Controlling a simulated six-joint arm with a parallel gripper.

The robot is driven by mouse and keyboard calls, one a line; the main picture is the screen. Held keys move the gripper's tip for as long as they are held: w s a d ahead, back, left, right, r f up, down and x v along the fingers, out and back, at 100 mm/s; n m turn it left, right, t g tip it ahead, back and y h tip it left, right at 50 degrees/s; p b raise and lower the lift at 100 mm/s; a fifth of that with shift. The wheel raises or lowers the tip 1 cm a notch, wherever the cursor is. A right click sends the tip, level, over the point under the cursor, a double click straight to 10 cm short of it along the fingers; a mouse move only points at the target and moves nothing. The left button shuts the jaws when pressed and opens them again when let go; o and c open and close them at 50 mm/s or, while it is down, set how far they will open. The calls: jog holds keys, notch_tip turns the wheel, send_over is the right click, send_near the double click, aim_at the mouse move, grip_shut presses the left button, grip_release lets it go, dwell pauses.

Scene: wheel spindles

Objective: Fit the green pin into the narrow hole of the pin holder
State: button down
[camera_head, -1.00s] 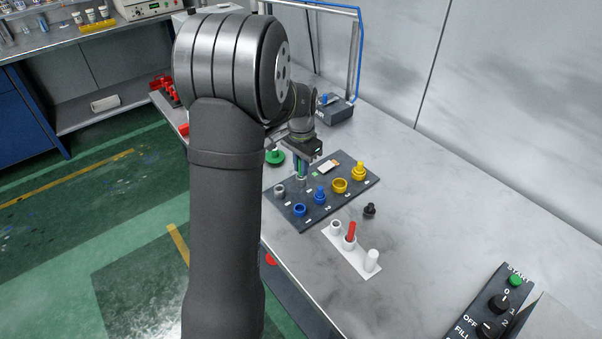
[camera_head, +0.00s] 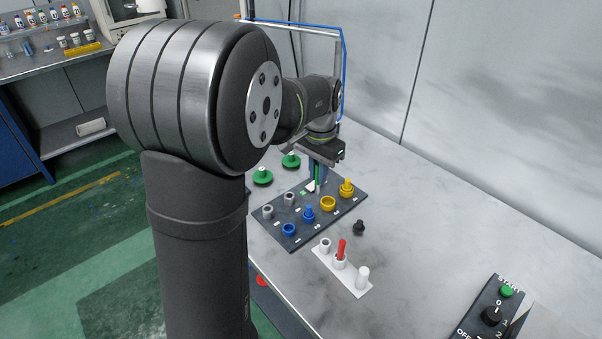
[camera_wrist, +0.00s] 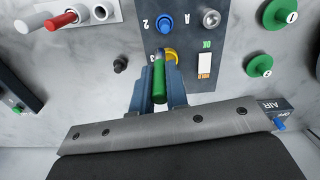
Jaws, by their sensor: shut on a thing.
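The green pin (camera_wrist: 159,82) is between the two fingers of my gripper (camera_wrist: 158,92), which is shut on it. In the head view my gripper (camera_head: 317,180) holds the green pin (camera_head: 317,176) upright over the back part of the dark board, and its lower end is hard to make out. The white pin holder (camera_head: 353,284) is in front of the board, apart from my gripper. A red pin (camera_head: 341,249) stands tilted in its middle socket. The back socket (camera_head: 325,244) looks empty, and a white post (camera_head: 362,277) stands at its front end.
The dark board (camera_head: 291,240) bears grey, blue and yellow parts. Two green wheels (camera_head: 262,177) (camera_head: 291,160) lie behind it. A control box (camera_head: 490,316) is at front right. The table between is clear.

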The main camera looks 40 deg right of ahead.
jog(key=s+a, duration=0.5)
jog(key=s, duration=0.4)
jog(key=shift+m, duration=0.4)
jog(key=shift+s+a+f, duration=0.1)
jog(key=shift+a+f, duration=0.05)
jog(key=shift+f, duration=2.3)
jog(key=shift+s+a+f, duration=0.1)
jog(key=shift+f, duration=2.3)
jog(key=c, duration=1.4)
grip_release()
jog(key=shift+f, duration=0.15)
